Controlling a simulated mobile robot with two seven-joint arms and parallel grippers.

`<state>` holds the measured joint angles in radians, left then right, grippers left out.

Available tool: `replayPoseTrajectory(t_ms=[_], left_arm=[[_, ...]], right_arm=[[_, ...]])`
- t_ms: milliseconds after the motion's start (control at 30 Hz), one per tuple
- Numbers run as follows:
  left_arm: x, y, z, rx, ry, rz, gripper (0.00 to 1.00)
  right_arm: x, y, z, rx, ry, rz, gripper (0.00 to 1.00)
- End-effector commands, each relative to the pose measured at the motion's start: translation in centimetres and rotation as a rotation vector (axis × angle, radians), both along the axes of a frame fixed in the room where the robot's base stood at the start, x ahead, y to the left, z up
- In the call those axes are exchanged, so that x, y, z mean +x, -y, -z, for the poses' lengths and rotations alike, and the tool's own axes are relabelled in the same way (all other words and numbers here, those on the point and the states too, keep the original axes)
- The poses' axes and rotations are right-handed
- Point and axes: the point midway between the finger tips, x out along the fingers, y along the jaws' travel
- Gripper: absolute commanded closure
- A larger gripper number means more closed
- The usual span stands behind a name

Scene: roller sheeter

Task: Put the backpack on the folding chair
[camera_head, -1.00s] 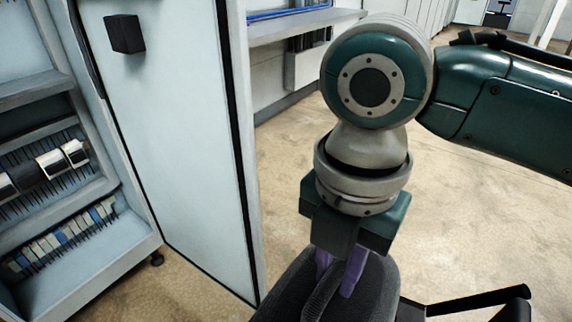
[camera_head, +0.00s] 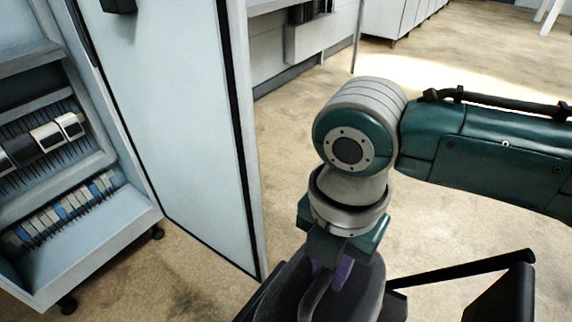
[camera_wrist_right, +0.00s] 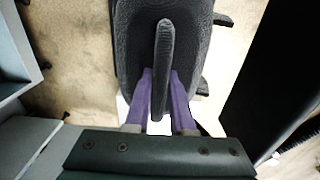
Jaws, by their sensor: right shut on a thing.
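The dark grey backpack (camera_head: 282,296) is at the bottom middle of the head view, cut off by the lower edge. My right gripper (camera_head: 332,274) is above it with purple fingers pointing down, shut on its top loop. In the right wrist view the purple fingers (camera_wrist_right: 162,100) lie on both sides of the loop (camera_wrist_right: 163,62), with the backpack (camera_wrist_right: 135,45) beyond. Black parts that look like the folding chair (camera_head: 462,269) show right of and around the backpack. Whether the backpack touches the seat is hidden. My left gripper is out of view.
An open cabinet with a pale door (camera_head: 190,140) stands close on the left of the backpack. Its shelves (camera_head: 65,215) hold electrical parts. The beige floor (camera_head: 300,130) is clear behind my right arm. A wall bench (camera_head: 310,45) is farther back.

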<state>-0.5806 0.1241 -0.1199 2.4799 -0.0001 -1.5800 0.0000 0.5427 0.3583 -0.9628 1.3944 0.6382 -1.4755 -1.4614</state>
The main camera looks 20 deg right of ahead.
Motion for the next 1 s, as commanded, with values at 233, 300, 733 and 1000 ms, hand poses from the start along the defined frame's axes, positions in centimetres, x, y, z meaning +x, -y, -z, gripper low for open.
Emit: replayPoseTrajectory(t_ms=[233,300,733,1000], left_arm=[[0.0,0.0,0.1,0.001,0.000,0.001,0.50],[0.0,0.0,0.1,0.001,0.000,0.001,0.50],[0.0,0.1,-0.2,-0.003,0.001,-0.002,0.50],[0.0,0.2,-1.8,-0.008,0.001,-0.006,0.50]], right_arm=[[0.0,0.0,0.2,0.000,0.000,0.001,0.70],[0.0,0.0,0.2,0.000,0.000,0.001,0.62],[0.0,0.0,-0.3,0.000,0.000,0.000,0.48],[0.2,0.0,-5.3,0.002,0.005,0.000,0.48]])
